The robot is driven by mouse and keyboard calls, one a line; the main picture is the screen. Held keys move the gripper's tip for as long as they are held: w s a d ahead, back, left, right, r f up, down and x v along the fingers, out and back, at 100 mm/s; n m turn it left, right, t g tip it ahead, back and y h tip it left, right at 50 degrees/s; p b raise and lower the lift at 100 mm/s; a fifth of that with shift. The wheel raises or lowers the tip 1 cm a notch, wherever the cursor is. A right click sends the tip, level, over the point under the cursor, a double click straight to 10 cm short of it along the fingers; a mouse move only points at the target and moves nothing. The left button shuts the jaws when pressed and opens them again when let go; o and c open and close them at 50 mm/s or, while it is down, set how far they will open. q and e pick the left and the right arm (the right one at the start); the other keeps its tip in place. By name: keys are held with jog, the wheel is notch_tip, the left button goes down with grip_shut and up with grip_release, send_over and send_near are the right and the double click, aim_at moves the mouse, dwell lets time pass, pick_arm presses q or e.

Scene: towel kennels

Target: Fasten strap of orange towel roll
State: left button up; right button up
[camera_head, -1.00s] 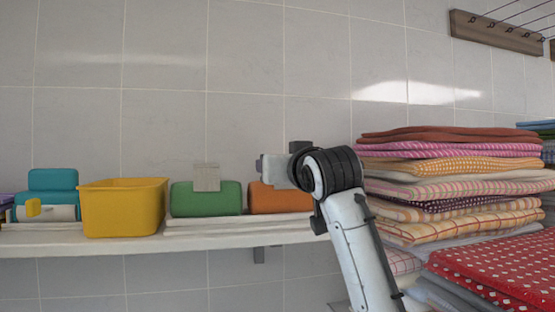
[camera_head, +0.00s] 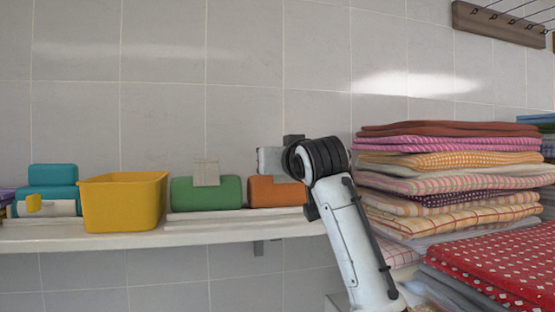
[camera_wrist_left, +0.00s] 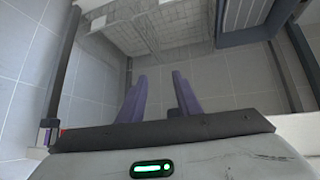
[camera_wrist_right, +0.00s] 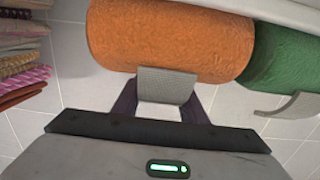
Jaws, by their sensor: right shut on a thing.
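The orange towel roll (camera_head: 270,195) lies on the shelf to the right of the green roll, partly hidden by my right wrist. It fills the top of the right wrist view (camera_wrist_right: 165,40). Its grey strap (camera_wrist_right: 168,84) stands off the roll's near side. My right gripper (camera_wrist_right: 160,108) is shut on the strap's loose part, between its dark fingers, close to the roll. In the head view the right wrist hides the grip. My left gripper (camera_wrist_left: 159,97) is open and empty, away from the rolls; it is out of the head view.
The green roll (camera_head: 225,194), with its own raised strap (camera_head: 206,173), lies close beside the orange one. A yellow bin (camera_head: 122,205) and a teal roll (camera_head: 52,175) stand further left. Stacked folded towels (camera_head: 450,160) rise close to the right of my right arm.

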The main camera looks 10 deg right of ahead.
jog(key=shift+w+f+g, duration=0.3)
jog(key=shift+f+g, duration=0.2)
jog(key=shift+g, duration=0.5)
jog(key=shift+w+f+g, duration=0.2)
jog(key=shift+f+g, duration=0.45)
jog(key=shift+g, duration=0.25)
jog(key=o, duration=1.1)
